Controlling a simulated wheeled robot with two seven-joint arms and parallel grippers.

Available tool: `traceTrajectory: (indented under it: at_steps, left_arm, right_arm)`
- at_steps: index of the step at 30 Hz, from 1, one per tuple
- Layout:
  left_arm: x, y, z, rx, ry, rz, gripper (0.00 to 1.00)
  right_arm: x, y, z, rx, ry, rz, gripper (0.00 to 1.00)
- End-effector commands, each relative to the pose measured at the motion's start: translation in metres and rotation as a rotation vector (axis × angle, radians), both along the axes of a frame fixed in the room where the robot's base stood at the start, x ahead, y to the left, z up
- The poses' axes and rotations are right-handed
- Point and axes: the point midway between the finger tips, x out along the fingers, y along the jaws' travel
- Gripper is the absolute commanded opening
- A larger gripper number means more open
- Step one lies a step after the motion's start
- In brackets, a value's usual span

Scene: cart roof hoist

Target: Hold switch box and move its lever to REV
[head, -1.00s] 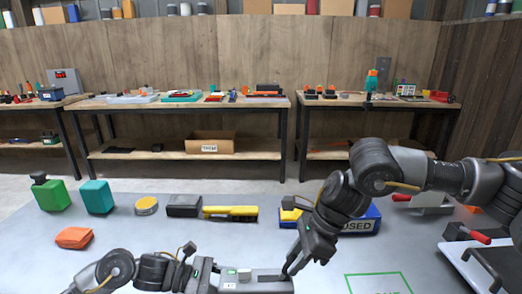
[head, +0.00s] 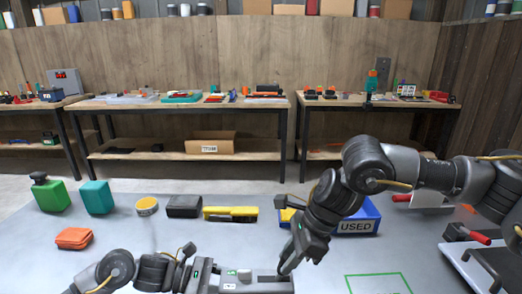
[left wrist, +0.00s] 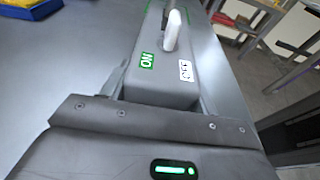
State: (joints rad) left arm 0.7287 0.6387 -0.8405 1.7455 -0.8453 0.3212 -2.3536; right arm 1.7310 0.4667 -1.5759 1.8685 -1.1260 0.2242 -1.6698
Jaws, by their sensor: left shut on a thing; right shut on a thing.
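The grey switch box (head: 262,287) is at the bottom centre of the head view, its lower part cut off. In the left wrist view the box (left wrist: 160,82) shows a green label reading ON and a white label with dark letters. A white lever (left wrist: 172,30) stands up from its top, its upper end near the frame edge. My left gripper (head: 207,277) is shut on the near end of the box. My right gripper (head: 286,268) points down at the box's right end, shut on the lever; its fingers hide the lever there.
A blue bin (head: 357,226) labelled USED stands behind my right arm. A green outline (head: 378,276) marks the table at right. A yellow tool (head: 231,214), black block (head: 184,207), orange pouch (head: 74,238) and teal block (head: 97,198) lie farther back.

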Motion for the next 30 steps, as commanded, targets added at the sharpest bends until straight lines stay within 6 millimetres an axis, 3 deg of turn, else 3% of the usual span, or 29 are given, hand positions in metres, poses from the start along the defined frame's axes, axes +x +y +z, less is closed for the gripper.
traceTrajectory:
  at_steps: [30]
  left_arm:
    - [-0.001,0.0,-0.001,0.001,0.001,-0.002,0.38]
  right_arm:
    - [0.0,0.016,0.003,0.003,0.0,0.001,0.17]
